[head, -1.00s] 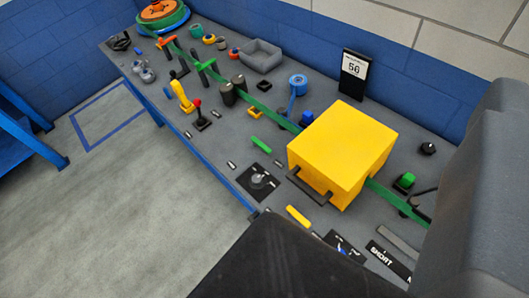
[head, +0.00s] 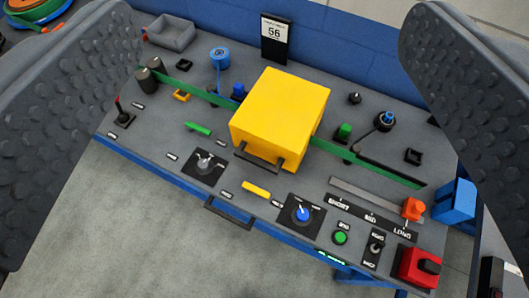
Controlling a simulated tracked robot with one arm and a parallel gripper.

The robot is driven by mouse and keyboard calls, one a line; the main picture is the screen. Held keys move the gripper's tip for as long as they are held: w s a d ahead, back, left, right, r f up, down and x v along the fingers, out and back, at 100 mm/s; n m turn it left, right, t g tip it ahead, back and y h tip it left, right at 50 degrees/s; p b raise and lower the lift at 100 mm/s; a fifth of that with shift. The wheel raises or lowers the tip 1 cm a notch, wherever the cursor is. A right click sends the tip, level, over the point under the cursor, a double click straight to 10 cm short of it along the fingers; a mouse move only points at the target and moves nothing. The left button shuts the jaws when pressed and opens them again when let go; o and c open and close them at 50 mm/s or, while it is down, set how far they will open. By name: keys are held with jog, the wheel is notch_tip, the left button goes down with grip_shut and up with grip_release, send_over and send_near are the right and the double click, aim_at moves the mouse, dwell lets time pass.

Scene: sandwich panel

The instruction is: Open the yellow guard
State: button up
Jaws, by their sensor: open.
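The yellow guard (head: 278,108) is a box sitting over a green strip on the grey panel, near the middle of the head view. Its black handle (head: 258,160) runs along the lower front edge. The guard is down on the panel, and what it covers is hidden. My gripper (head: 270,120) is open, with one finger large at the left edge and the other at the upper right. The guard shows between the fingers. Nothing is held, and the fingers look nearer the camera than the guard.
A blue knob (head: 302,213), a green button (head: 340,237) and a red block (head: 419,266) line the front right. A black drawer-like handle (head: 229,217) is on the front edge. A sign reading 56 (head: 276,38) stands behind the guard. Open floor lies at the lower left.

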jog(key=o, duration=0.3)
